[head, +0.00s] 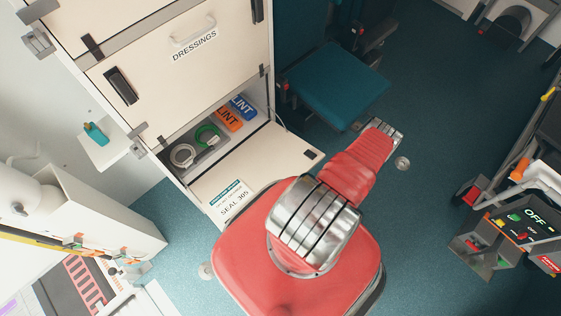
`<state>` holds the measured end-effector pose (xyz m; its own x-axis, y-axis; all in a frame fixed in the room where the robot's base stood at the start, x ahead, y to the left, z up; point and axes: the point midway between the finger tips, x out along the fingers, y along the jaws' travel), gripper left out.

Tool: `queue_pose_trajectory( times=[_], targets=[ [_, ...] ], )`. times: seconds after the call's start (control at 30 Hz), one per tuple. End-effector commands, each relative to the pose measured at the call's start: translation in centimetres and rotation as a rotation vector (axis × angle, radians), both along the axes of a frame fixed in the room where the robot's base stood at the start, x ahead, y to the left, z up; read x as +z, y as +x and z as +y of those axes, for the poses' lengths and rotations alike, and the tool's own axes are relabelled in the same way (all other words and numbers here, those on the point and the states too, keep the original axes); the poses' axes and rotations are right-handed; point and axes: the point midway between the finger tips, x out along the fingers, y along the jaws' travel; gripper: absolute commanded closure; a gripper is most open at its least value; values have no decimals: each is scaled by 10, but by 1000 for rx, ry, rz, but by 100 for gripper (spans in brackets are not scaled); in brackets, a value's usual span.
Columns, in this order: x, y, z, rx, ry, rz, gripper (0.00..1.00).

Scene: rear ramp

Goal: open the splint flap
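The splint flap (270,158) is the cream panel at the foot of the cabinet. It is folded down and outward, away from the open compartment (176,138). It carries a dark catch (311,154) near its outer corner and a label reading SEAL 305 (234,203). My red arm covers part of its near side. Inside the compartment are a blue pack (243,105) and an orange pack (229,119), both partly lettered LINT, a green coil (208,135) and a pale coil (182,155). My gripper cannot be made out; my arm reaches to the upper right, beyond the flap.
The closed DRESSINGS flap (180,60) is above the compartment. A teal seat (333,97) stands behind the folded flap. A white unit (105,215) is at the left, and equipment with an OFF panel (520,222) at the right.

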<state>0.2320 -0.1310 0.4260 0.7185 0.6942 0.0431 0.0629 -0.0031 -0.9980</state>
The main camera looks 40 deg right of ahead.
Motion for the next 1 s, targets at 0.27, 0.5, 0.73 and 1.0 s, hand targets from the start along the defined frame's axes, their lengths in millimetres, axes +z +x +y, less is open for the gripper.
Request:
queue_pose_trajectory(
  times=[0.27,0.5,0.73,1.0],
  targets=[
    [-4,2,-4,1,-5,-1,100],
    [-4,2,-5,1,-6,-1,100],
    [-4,1,-2,5,-2,-2,75],
    [-4,1,0,9,0,-2,72]
  ],
)
